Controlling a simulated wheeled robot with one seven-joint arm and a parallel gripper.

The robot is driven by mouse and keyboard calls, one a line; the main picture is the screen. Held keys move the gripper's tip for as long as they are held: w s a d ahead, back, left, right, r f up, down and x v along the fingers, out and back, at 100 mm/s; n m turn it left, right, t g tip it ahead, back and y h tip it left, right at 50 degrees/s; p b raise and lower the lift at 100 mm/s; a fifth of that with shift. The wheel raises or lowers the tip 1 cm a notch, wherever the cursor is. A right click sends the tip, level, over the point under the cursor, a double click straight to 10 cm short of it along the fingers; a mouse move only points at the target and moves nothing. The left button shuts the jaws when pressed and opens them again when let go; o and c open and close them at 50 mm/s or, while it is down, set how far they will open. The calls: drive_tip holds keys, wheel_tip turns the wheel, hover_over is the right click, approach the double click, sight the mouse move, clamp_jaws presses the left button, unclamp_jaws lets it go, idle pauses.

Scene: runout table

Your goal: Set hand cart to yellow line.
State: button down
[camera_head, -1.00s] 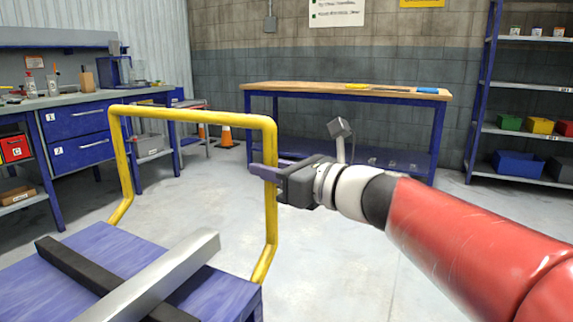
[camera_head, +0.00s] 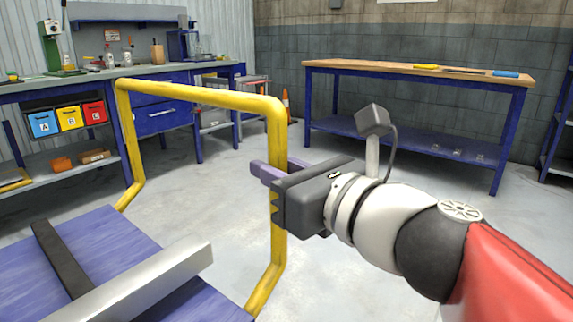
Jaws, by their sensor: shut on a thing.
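The hand cart has a blue deck (camera_head: 130,240) at the lower left and a yellow tube handle (camera_head: 200,94) rising above it. A dark bar and a silver metal bar (camera_head: 150,285) lie across the deck. My gripper (camera_head: 272,178) is shut on the right upright of the yellow handle, below its upper bend. No yellow line on the floor shows in this view. The cart's wheels are out of view.
A blue table with a wooden top (camera_head: 420,72) stands at the back right. A blue workbench (camera_head: 165,118) with colored bins (camera_head: 68,117) runs along the left wall. An orange cone (camera_head: 286,106) stands between them. Grey floor (camera_head: 400,175) before the table is clear.

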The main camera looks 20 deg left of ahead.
drive_tip(key=c, duration=1.3)
unclamp_jaws()
drive_tip(key=p+v, duration=0.1)
drive_tip(key=v, duration=0.6)
drive_tip(key=shift+s+d, duration=0.25)
drive_tip(key=shift+d, duration=0.05)
